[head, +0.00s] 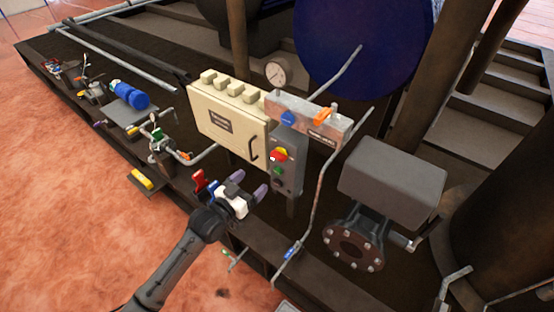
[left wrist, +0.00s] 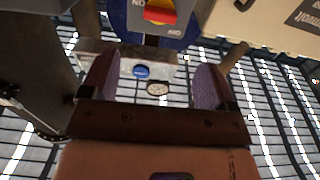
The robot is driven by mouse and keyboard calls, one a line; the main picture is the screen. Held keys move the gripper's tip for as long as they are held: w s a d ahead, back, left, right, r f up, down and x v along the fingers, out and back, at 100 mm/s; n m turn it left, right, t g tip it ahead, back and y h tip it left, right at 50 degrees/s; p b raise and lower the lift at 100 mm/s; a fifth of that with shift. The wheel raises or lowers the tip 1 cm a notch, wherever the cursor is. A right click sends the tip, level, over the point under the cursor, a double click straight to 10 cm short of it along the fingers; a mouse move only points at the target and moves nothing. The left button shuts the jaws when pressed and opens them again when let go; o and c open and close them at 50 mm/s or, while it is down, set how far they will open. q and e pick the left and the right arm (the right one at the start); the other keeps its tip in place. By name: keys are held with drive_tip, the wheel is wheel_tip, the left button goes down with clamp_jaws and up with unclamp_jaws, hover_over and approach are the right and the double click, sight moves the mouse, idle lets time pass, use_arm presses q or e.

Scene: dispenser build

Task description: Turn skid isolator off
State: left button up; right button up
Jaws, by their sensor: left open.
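The skid isolator is a red rotary handle on a yellow plate (head: 279,155), on the front of a grey box (head: 287,172). In the left wrist view the red handle (left wrist: 160,15) shows at the top edge, partly cut off, lying roughly across the picture. Upside-down ON and OFF marks flank it. My left gripper (head: 248,184) is open and empty, below and left of the switch in the head view, apart from it. Its two purple-grey fingers (left wrist: 157,80) show in the left wrist view with nothing between them. My right gripper is out of view.
A cream cabinet (head: 229,125) stands left of the grey box. A manifold (head: 311,118) with blue and orange handles and a gauge (head: 279,72) sit above. A green button (head: 278,171) lies below the switch. A bent pipe (head: 317,195) and grey actuator (head: 393,183) stand right.

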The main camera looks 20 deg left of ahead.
sight(276, 158)
use_arm(q)
drive_tip(key=b+x, duration=0.3)
drive_tip(key=x, duration=0.8)
drive_tip(key=shift+w+d+b, duration=0.1)
drive_tip(key=shift+b, duration=0.25)
drive_tip(key=shift+w+d, duration=0.2)
drive_tip(key=shift+w, duration=0.5)
drive_tip(key=shift+c, duration=0.2)
drive_tip(key=c, duration=0.9)
drive_tip(key=shift+r, duration=0.1)
